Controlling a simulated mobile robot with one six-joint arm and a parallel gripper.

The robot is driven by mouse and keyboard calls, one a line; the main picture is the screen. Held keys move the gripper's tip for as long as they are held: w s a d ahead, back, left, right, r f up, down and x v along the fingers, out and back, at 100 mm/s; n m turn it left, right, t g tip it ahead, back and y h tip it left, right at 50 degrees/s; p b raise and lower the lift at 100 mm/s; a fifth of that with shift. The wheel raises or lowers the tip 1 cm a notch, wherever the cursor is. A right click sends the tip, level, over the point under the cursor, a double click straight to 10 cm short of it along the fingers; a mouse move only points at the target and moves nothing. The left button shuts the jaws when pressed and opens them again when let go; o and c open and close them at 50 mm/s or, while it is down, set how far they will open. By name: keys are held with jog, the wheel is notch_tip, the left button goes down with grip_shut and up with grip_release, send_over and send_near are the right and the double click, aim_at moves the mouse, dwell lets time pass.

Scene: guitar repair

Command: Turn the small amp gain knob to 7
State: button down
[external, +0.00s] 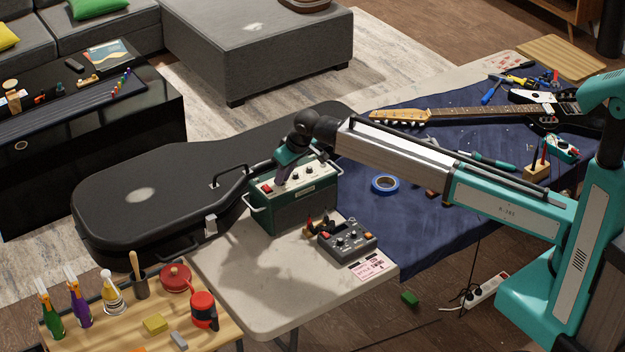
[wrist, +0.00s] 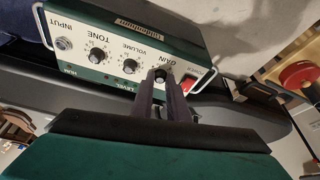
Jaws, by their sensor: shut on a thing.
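The small amp (external: 292,212) is a green box with a light control panel on top, standing on the pale table. In the wrist view its panel shows an input jack (wrist: 64,43), a tone knob (wrist: 97,54), a volume knob (wrist: 130,66) and the gain knob (wrist: 160,74). My gripper (external: 281,180) reaches down onto the panel; in the wrist view my gripper (wrist: 162,84) is shut on the gain knob, with one dark finger on each side. The knob's pointer and the scale around it are too small and partly hidden to read.
A red switch (wrist: 188,87) sits right beside the gain knob. A black guitar case (external: 150,190) lies behind the amp. A grey pedal (external: 347,240) stands to its right, near blue tape (external: 385,184) on the dark blue cloth (external: 405,225). The table front (external: 270,310) is clear.

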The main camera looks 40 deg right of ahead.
jog(key=m, duration=0.2)
jog(key=m+h+b, duration=0.1)
jog(key=m, duration=0.1)
jog(key=m+h+b, duration=0.1)
jog(key=m, duration=0.1)
jog(key=shift+w+a, duration=0.1)
jog(key=shift+a, duration=0.25)
jog(key=m, duration=0.1)
jog(key=m+h+b, duration=0.1)
jog(key=m, duration=0.1)
jog(key=shift+a+g+h, duration=0.15)
jog(key=shift+g+h, duration=0.15)
jog(key=shift+m+g+b, duration=0.3)
jog(key=shift+m+b, duration=0.05)
jog(key=shift+m, duration=0.85)
jog(key=shift+h, duration=0.3)
jog(key=c, duration=1.7)
grip_release()
jog(key=shift+r, duration=0.1)
